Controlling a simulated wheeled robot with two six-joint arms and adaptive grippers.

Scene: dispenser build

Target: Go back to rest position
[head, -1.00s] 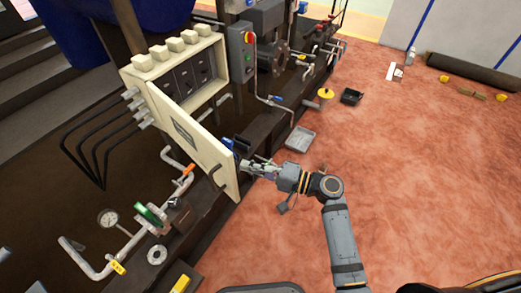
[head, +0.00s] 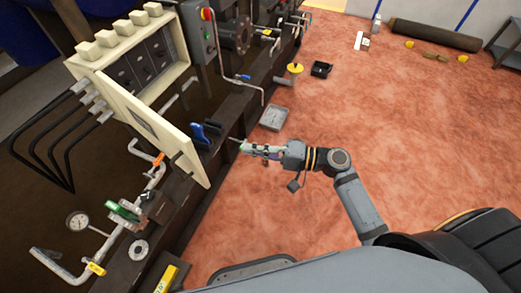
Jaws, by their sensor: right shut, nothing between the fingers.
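My right gripper (head: 247,147) is shut and empty. It hangs over the reddish floor, just right of the dark machine base and below the grey tray in the picture. It is apart from the open door (head: 150,122) of the cream electrical cabinet (head: 132,50). The right arm reaches in from the lower right, bent at the elbow. A blue-handled tool (head: 197,134) rests on the dark base beside the door. My left gripper is not in view.
A grey tray (head: 274,118), a black bin (head: 321,69) and a yellow-topped post (head: 294,70) stand near the machine. Pipework with a pressure gauge (head: 78,221) is at lower left. A dark roll (head: 434,36) lies at the back. The floor at right is clear.

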